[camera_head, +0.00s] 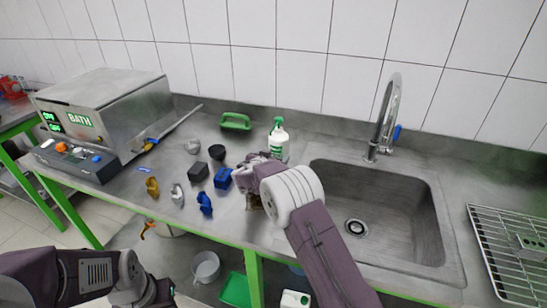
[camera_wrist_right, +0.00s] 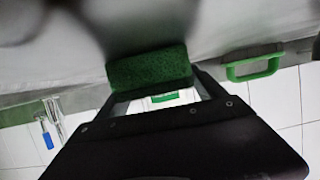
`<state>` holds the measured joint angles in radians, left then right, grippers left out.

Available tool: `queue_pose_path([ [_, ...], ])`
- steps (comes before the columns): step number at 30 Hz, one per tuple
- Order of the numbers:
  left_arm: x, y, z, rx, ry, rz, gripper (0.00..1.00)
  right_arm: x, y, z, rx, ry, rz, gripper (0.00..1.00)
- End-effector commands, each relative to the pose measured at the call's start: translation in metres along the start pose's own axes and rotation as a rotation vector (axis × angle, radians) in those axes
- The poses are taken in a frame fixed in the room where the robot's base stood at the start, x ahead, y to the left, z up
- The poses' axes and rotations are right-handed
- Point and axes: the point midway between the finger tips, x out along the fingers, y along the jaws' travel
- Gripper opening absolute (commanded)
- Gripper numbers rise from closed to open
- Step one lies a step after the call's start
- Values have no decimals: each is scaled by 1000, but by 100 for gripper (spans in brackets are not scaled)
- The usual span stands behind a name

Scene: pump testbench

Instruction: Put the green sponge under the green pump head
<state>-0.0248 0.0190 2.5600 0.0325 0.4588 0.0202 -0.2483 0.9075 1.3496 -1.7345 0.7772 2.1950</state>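The bottle (camera_head: 279,147) with the green pump head (camera_head: 277,121) stands upright on the counter, left of the sink. My right gripper (camera_head: 247,182) is in front of the bottle, and its fingers are largely hidden in the head view. The right wrist view shows the green sponge (camera_wrist_right: 150,68) between the fingertips of my right gripper (camera_wrist_right: 152,84), which is shut on it. A white surface with a green label, probably the bottle, shows through the gap between the fingers. My left gripper (camera_head: 150,292) is low at the bottom left, away from the counter; its fingers are unclear.
A green handle (camera_head: 236,121) lies at the back; it also shows in the wrist view (camera_wrist_right: 252,68). A sink (camera_head: 385,210) with a tap (camera_head: 385,115) is right of my arm. A bath machine (camera_head: 105,110) and several small blue, black and brass parts are left.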

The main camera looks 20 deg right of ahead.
Motion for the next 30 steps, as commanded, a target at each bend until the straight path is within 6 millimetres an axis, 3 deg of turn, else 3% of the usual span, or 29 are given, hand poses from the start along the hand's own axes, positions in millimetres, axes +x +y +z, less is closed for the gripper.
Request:
queue_pose_path([
  [1,2,0,0,0,0,0,36,2,2,18,-22,-24,3,80],
  [5,2,0,0,0,0,0,36,2,1,18,-22,-25,3,80],
  [8,-3,0,0,0,0,0,36,1,1,14,-22,-25,3,80],
  [14,-36,1,-4,0,0,0,36,-6,1,-2,-23,-25,3,80],
  [18,-19,0,-2,0,-1,0,36,-32,0,5,-19,-19,-1,80],
  [24,-12,0,-1,0,0,0,36,-79,-1,0,-15,-15,-1,80],
  [30,-8,0,-1,0,0,0,36,-113,0,-2,-13,-12,2,80],
])
